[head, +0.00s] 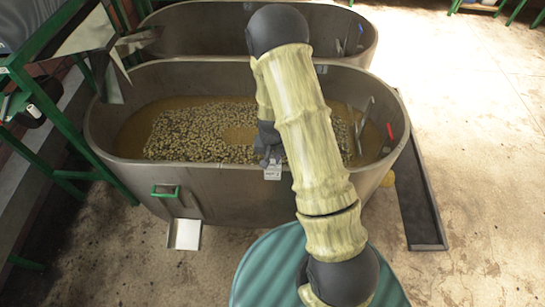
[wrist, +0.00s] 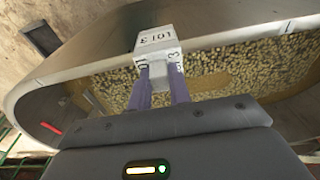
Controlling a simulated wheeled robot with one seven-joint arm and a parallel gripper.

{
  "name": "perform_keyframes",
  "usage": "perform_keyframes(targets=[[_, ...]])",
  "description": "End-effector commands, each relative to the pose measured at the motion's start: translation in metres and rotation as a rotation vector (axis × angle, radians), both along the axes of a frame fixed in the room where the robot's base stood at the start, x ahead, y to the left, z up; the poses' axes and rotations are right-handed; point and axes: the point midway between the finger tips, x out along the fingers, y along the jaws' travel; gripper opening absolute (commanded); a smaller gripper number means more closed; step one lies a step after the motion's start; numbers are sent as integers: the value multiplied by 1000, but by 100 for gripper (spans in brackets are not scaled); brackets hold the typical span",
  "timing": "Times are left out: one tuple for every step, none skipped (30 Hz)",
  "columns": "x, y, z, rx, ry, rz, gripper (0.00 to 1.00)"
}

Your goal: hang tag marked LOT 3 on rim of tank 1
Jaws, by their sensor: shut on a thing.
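The small pale tag (wrist: 156,40) reads LOT 3 in the wrist view, with lettering on more than one face. My gripper (wrist: 160,88) is shut on it, with purple fingers on either side. The near metal tank (head: 230,185) holds brownish liquid and floating coffee cherries; its rim runs behind the tag in the wrist view. In the head view my gripper (head: 268,152) is over the tank's front rim, and the tag (head: 272,174) shows against the outer front wall just at the rim. I cannot tell whether the tag is hooked over the rim or touches it. No tank number is readable.
A second metal tank (head: 200,25) stands behind the near one. A green frame (head: 55,120) stands at the left. A green handle (head: 165,191) and a chute (head: 185,234) are on the near tank's front.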

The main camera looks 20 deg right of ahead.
Motion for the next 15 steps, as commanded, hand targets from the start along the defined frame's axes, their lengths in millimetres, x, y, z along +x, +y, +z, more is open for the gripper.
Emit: perform_keyframes(targets=[[0,0,-6,0,0,0,0],[0,0,-8,0,0,0,0],[0,0,-11,0,0,0,0],[0,0,-13,0,0,0,0],[0,0,-15,0,0,0,0],[0,0,-17,0,-1,0,0],[0,0,-19,0,-1,0,0],[0,0,-21,0,-1,0,0],[0,0,-22,0,-1,0,0],[0,0,-24,0,-1,0,0],[0,0,-25,-1,-2,0,0],[0,0,-26,-1,-2,0,0],[0,0,-26,-1,-2,0,0],[0,0,-27,-1,-2,0,0],[0,0,-27,0,-2,0,0]])
